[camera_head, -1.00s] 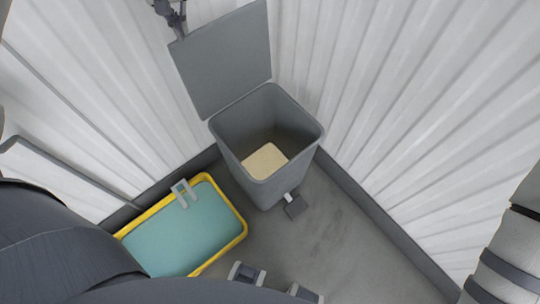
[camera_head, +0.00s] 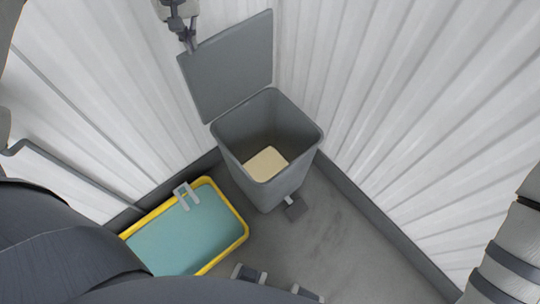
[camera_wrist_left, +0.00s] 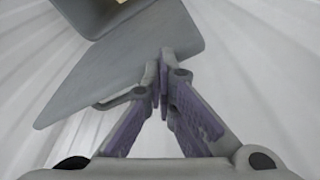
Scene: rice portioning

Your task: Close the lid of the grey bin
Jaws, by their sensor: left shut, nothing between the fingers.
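The grey bin (camera_head: 262,178) stands on the floor with rice-coloured contents (camera_head: 266,163) at its bottom. Its lid (camera_head: 232,68) is hinged open and stands up at the back left of the bin. My left gripper (camera_head: 192,47) is at the lid's upper left edge, on its back side; I cannot tell whether it touches. In the left wrist view, the gripper (camera_wrist_left: 163,65) is shut and empty, with the lid (camera_wrist_left: 125,60) behind its fingertips and the bin (camera_wrist_left: 90,12) beyond. My right gripper is not in view.
A yellow tub (camera_head: 243,232) with a teal inside stands on the floor left of the bin. A grey pedal (camera_head: 295,208) sticks out at the bin's front foot. White corrugated walls (camera_head: 400,120) meet behind the bin. The floor (camera_head: 350,250) at front right is clear.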

